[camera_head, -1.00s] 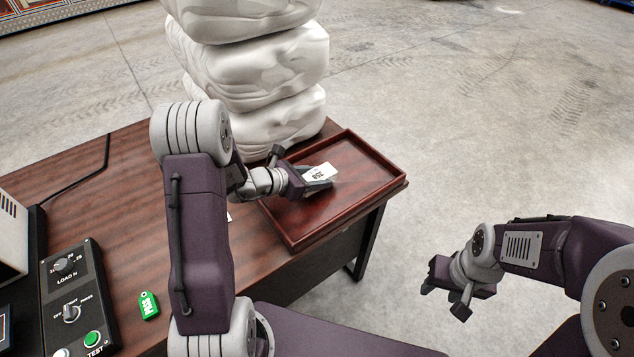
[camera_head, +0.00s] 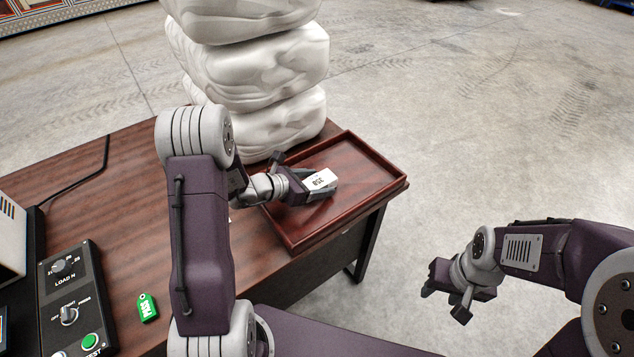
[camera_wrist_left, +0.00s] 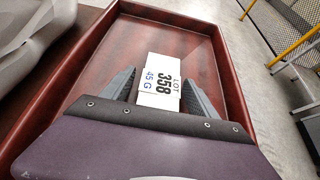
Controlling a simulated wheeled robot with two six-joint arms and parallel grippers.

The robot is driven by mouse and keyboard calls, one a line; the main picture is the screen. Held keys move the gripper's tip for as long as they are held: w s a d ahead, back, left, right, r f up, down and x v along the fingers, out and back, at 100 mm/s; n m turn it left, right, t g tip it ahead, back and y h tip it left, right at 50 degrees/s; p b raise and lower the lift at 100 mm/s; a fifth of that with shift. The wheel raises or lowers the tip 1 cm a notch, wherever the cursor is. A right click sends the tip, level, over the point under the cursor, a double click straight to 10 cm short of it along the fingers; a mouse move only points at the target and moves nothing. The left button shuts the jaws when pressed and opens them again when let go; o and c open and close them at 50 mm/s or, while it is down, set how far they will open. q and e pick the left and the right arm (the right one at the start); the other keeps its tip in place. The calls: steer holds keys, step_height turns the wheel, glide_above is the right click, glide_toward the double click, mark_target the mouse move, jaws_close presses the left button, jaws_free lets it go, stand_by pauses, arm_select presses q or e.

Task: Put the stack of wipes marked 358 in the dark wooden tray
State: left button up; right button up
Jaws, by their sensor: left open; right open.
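The stack of wipes marked 358 (camera_head: 322,181) is a small white block with dark print. It is in the dark wooden tray (camera_head: 362,208), toward the tray's left part. In the left wrist view the stack (camera_wrist_left: 161,80) shows "LOT 358 45 G", and the tray (camera_wrist_left: 215,28) surrounds it. My left gripper (camera_head: 314,186) is open, its fingers on either side of the stack. In the left wrist view a gap shows between the fingers (camera_wrist_left: 158,88) and the stack. The stack's near end is hidden by the gripper. My right gripper (camera_head: 440,285) is open and empty, away from the table over the floor.
A tall pile of white wrapped bundles (camera_head: 265,75) stands on the table behind the tray. A control box (camera_head: 72,300) with knobs and a green button is at the left, with a green tag (camera_head: 147,308) beside it. The tray's right part is clear.

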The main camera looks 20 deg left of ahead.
arm_select(q)
steer(key=p+v, duration=0.1)
steer(key=v, duration=1.1)
steer(key=shift+p, duration=0.4)
